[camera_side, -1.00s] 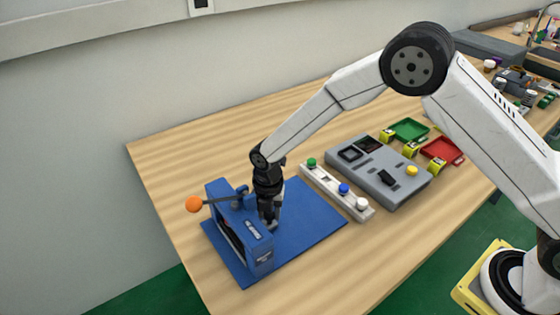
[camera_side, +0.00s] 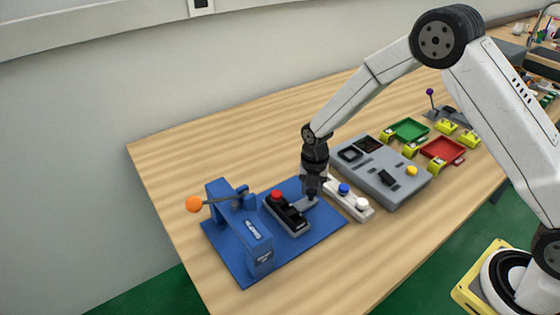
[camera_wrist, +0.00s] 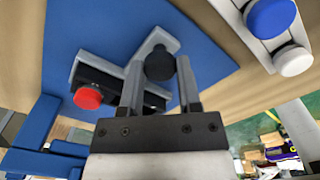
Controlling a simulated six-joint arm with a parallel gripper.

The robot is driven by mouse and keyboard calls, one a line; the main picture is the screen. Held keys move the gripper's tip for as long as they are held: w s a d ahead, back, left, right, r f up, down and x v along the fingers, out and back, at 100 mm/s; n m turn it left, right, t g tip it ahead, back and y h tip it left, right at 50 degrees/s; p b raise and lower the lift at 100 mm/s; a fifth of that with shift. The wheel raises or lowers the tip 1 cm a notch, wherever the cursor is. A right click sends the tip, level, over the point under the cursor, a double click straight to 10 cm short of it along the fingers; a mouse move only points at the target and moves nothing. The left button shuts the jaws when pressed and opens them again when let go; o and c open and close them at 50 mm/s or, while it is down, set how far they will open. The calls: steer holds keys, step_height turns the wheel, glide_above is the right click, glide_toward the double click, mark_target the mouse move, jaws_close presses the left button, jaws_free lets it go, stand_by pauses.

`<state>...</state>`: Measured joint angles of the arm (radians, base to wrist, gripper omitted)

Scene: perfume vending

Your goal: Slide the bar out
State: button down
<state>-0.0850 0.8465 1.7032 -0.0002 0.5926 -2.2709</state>
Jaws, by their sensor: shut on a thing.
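The bar (camera_side: 290,214) is a black strip with grey edges and a red cap (camera_side: 276,195). It lies on the blue base plate (camera_side: 325,225), to the right of the upright blue housing (camera_side: 257,245). A grey cross-piece with a dark round knob (camera_wrist: 160,63) is at its right end. My gripper (camera_side: 311,193) is at that end, pointing down, with its fingers (camera_wrist: 160,82) either side of the knob in the wrist view. It is shut on the bar there. I cannot tell whether the bar touches the housing.
A lever with an orange ball (camera_side: 194,204) sticks out left of the housing. A white strip with blue and white caps (camera_side: 358,198) is close to my gripper's right. Beyond it are a grey panel (camera_side: 390,180) and green (camera_side: 409,129) and red (camera_side: 442,151) trays.

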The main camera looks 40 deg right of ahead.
steer(key=shift+d, duration=1.1)
steer(key=shift+c, duration=1.5)
jaws_free()
steer(key=shift+r, duration=0.1)
step_height(320, 180, up, 8)
steer(key=shift+s, duration=0.1)
